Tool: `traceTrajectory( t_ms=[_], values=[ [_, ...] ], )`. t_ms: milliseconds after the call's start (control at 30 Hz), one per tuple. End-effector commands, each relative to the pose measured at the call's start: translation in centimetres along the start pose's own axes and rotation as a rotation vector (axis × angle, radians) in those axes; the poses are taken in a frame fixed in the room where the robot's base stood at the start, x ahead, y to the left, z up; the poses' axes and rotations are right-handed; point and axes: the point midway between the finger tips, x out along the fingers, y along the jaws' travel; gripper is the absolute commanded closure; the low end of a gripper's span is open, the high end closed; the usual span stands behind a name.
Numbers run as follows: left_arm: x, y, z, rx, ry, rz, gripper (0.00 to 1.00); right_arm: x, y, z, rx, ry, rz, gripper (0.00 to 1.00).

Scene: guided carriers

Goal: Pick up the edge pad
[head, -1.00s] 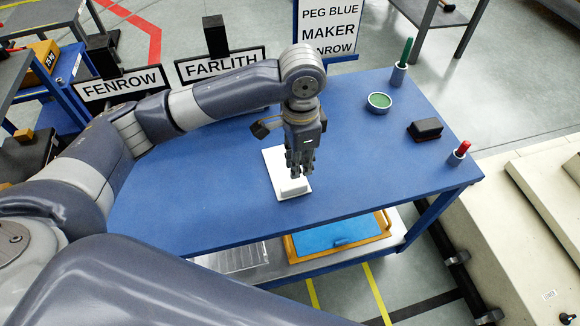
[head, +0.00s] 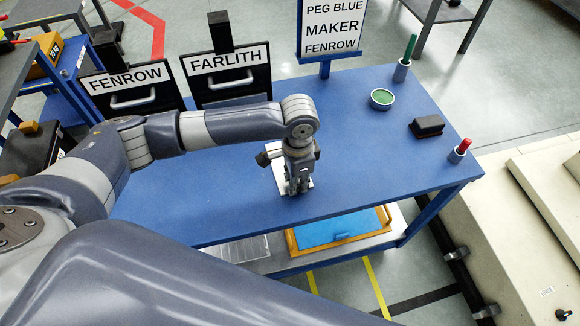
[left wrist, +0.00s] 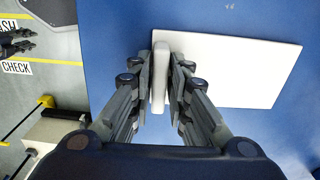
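The edge pad looks to be a narrow white block, seen in the left wrist view (left wrist: 158,82). It stands at one end of a flat white plate (left wrist: 235,70) on the blue table. My left gripper (head: 298,190) points down at the plate's near end. In the left wrist view its two fingers (left wrist: 160,100) lie close against both long sides of the block, with no clear gap. In the head view the gripper hides most of the block.
On the blue table (head: 370,160) stand a round green dish (head: 381,99), a black block (head: 427,127), a green-topped holder (head: 403,68) and a red-topped holder (head: 459,151). Signs and black drawer boxes line the back. A tray (head: 340,230) sits on the lower shelf.

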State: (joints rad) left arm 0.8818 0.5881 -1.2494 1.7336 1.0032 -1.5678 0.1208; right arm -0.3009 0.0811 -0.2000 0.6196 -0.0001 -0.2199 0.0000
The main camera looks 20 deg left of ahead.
Motion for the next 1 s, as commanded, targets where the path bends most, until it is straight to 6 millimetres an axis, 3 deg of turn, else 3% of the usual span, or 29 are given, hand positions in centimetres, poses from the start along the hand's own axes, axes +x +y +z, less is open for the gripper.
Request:
traceTrajectory(
  t_ms=[133, 233, 667, 933, 1000],
  values=[
    [0.0, 0.0, 0.0, 0.0, 0.001, 0.0, 0.83, 0.0, 0.1, -0.1, 0.0, 0.002, 0.001, 0.69],
    [0.0, 0.0, 0.0, 0.0, 0.001, 0.0, 1.0, 0.0, 0.1, -0.1, -0.001, 0.002, 0.001, 0.69],
    [-0.4, 0.0, -0.1, 0.0, 0.002, -0.001, 1.0, 0.1, 0.1, -0.1, -0.001, 0.002, 0.001, 0.69],
    [-3.5, -0.1, -0.2, 0.0, 0.006, -0.002, 1.0, 0.9, 0.0, -0.1, 0.0, 0.002, 0.0, 0.69],
    [-3.5, 1.2, 0.3, 0.004, 0.001, 0.003, 1.0, 1.1, 0.0, -0.1, 0.0, 0.002, 0.0, 0.69]
  ],
)
